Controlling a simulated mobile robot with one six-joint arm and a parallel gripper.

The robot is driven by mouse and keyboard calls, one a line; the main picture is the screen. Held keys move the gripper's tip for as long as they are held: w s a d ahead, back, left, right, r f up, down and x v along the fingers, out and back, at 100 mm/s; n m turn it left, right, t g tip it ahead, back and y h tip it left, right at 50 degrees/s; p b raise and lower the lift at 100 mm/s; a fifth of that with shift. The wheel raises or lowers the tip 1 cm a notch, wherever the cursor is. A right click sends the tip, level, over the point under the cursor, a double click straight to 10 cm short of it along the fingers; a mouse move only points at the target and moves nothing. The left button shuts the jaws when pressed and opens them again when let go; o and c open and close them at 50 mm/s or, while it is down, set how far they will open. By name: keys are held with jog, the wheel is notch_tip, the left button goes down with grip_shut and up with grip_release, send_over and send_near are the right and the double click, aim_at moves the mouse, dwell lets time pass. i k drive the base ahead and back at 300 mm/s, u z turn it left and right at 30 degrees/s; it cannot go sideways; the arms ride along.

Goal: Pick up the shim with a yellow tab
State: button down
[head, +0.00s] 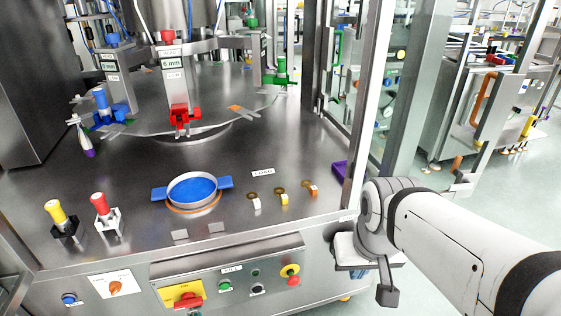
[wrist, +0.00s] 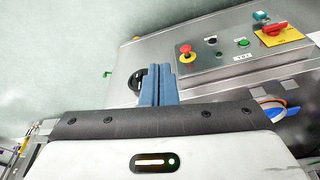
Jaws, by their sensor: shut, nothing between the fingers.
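The shim with a yellow tab (head: 282,197) lies on the steel worktop, in the middle of a short row of three small shims. A shim with a pale tab (head: 255,201) is to its left and one with an orange tab (head: 310,188) to its right. My gripper (wrist: 158,72) shows in the wrist view with its blue-grey fingers together and nothing between them. It is outside the worktop, in front of the cabinet's control panel, away from the shims. In the head view my arm stands right of the worktop corner. No shim shows clearly in the wrist view.
A blue-handled round dish (head: 193,190) is left of the shims. A purple tray (head: 340,171) and an upright door frame (head: 370,100) stand to the right. The control panel (head: 230,285) has an emergency button (wrist: 186,52). The worktop behind the shims is fairly clear.

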aim_at(284, 198)
jog(key=z, duration=2.75)
jog(key=k, duration=1.5)
jog(key=u, duration=2)
jog(key=i, duration=0.9)
